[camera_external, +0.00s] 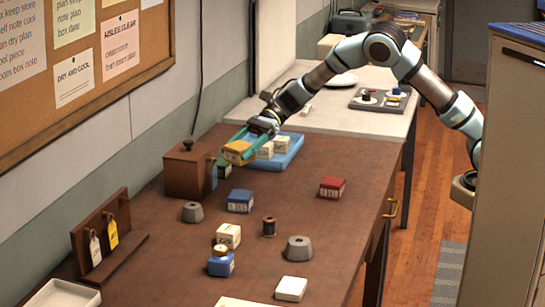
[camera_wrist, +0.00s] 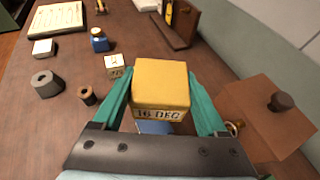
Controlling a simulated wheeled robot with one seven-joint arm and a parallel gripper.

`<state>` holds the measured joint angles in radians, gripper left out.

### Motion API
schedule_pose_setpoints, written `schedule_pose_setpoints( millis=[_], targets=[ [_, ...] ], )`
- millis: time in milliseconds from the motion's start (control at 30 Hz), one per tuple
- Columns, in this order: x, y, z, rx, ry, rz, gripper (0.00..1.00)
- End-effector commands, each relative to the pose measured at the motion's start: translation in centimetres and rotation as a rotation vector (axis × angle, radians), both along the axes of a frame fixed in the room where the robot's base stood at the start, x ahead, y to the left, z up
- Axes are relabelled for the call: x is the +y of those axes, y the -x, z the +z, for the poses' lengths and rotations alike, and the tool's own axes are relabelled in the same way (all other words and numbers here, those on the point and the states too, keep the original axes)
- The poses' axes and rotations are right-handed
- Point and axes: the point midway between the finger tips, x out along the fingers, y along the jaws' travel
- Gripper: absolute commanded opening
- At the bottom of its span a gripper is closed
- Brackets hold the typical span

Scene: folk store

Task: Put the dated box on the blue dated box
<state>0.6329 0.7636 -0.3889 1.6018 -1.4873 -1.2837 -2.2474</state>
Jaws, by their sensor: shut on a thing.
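My gripper (camera_wrist: 160,88) is shut on a yellow dated box (camera_wrist: 162,85), whose label reads 16 DEC. In the external view the yellow box (camera_external: 237,152) is held above the brown table, by the left end of the blue tray. A blue box with a pale label (camera_external: 240,202) lies on the table nearer the camera, apart from the held box. In the wrist view a bit of blue (camera_wrist: 154,127) shows below the yellow box; most of it is hidden.
A blue tray (camera_external: 291,160) holds cream boxes. A knobbed wooden box (camera_external: 188,172) stands left of my gripper. The table's right side is mostly clear.

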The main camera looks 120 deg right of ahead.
Motion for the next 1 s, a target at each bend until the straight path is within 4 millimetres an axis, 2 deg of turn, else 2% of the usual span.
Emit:
schedule_pose_setpoints(
  millis=[100, 400, 567, 800, 1000],
  targets=[
    [0.2, -0.2, -0.4, 0.002, -0.003, 0.027, 0.15],
    [0.2, -0.2, -5.1, 0.003, -0.004, 0.028, 0.15],
    [0.2, -0.2, -6.3, 0.002, -0.004, 0.027, 0.15],
    [0.2, -0.2, -9.3, 0.001, -0.004, 0.028, 0.15],
    [0.2, -0.2, -9.5, -0.001, -0.001, 0.028, 0.15]
  ],
)
